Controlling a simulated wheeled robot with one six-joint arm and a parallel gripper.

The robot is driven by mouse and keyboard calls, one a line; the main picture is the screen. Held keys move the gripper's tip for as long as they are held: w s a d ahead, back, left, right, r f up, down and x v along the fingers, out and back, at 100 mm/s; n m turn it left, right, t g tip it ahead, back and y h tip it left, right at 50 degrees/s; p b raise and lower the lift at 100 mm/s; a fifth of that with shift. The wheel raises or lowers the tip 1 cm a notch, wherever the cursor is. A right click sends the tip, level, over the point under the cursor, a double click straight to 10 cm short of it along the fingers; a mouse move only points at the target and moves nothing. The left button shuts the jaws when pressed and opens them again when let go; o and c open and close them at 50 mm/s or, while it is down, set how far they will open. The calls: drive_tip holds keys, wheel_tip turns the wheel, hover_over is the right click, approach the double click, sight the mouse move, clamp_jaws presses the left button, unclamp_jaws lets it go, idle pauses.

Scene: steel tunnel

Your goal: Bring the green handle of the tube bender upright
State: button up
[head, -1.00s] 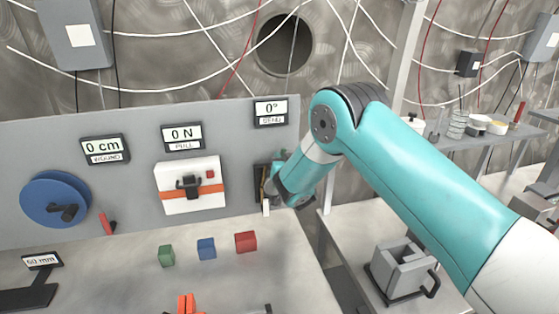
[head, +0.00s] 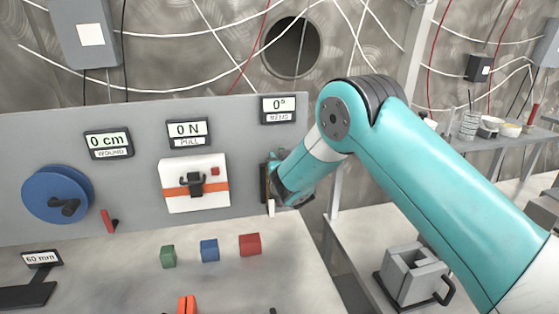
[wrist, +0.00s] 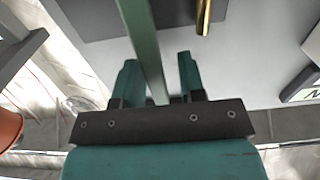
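The green handle (wrist: 143,35) is a long bar in the wrist view, running from the top edge down between the two teal fingers of my gripper (wrist: 157,60). The fingers are open on either side of it, with a gap showing at each side. The tube bender's dark plate (wrist: 98,18) and a brass tube (wrist: 203,16) are beyond the fingers. In the head view the bender (head: 266,183) is at the right end of the grey panel, mostly hidden behind my wrist. The bend display (head: 278,109) above it reads 0°.
The grey panel also carries a blue spool (head: 45,196) and a white pull unit (head: 194,197). Green (head: 168,257), blue (head: 209,250) and red (head: 250,245) blocks lie on the bench below. A grey box with a handle (head: 413,275) stands at the lower right.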

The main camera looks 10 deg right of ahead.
drive_tip(key=shift+d, duration=0.1)
drive_tip(key=s+b, duration=1.2)
drive_tip(key=s, duration=0.5)
drive_tip(key=shift+s, duration=0.2)
